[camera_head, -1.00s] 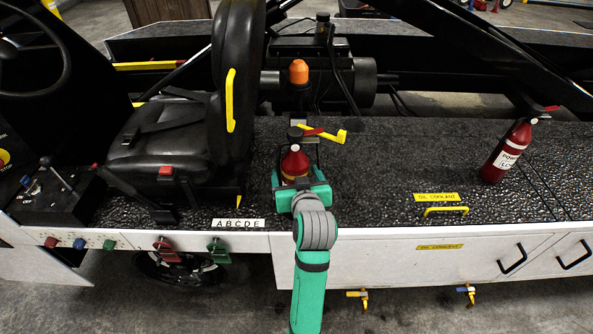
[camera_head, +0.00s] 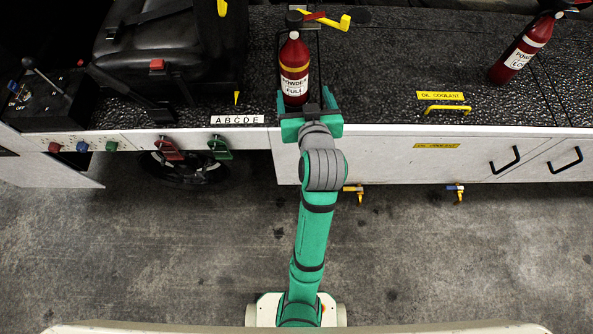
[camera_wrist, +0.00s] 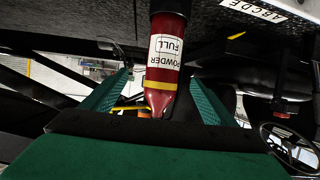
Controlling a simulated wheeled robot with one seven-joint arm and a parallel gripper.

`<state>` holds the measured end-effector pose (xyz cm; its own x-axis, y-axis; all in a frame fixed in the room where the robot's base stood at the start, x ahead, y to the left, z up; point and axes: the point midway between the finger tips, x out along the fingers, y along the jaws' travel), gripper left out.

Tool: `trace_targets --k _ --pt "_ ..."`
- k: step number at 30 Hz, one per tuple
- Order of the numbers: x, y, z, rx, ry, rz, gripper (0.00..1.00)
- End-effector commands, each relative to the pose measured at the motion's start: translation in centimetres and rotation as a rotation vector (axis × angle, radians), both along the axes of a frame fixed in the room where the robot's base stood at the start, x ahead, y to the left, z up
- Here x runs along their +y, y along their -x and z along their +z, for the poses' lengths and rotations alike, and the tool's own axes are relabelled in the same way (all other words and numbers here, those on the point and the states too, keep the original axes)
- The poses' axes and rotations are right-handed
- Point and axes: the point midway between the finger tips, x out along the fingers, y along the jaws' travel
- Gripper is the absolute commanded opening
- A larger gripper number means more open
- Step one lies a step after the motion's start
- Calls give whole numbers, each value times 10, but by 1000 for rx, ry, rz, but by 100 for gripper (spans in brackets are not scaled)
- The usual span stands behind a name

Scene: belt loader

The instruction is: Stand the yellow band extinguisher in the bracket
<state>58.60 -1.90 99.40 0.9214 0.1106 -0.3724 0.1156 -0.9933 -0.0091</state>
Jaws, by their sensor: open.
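The yellow band extinguisher (camera_head: 294,72) is red, with a yellow band above a white "POWDER FULL" label. It stands upright on the black deck near the front edge, left of the middle. A thin black bracket frame (camera_head: 317,45) rises just behind and right of it; whether its base is seated is hidden. My gripper (camera_head: 308,100) is open at the deck edge, in front of the extinguisher's lower part. In the wrist view the extinguisher (camera_wrist: 166,55) shows upside down between the spread green fingers, with gaps on both sides.
A black seat (camera_head: 165,60) is to the left. A yellow handle (camera_head: 447,109) is on the deck's front edge.

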Motion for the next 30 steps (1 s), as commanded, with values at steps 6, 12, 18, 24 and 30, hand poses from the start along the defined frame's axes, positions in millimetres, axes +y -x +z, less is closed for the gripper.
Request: trace_targets --k 6,12,18,24,30 --pt "3 42 -61 -7 -6 -43 80" --pt "-1 89 -101 -28 -5 -87 80" --pt "-3 144 -130 -50 1 -119 80" --pt "0 205 -145 -74 6 -135 80" --pt "7 268 -148 -99 11 -136 80"
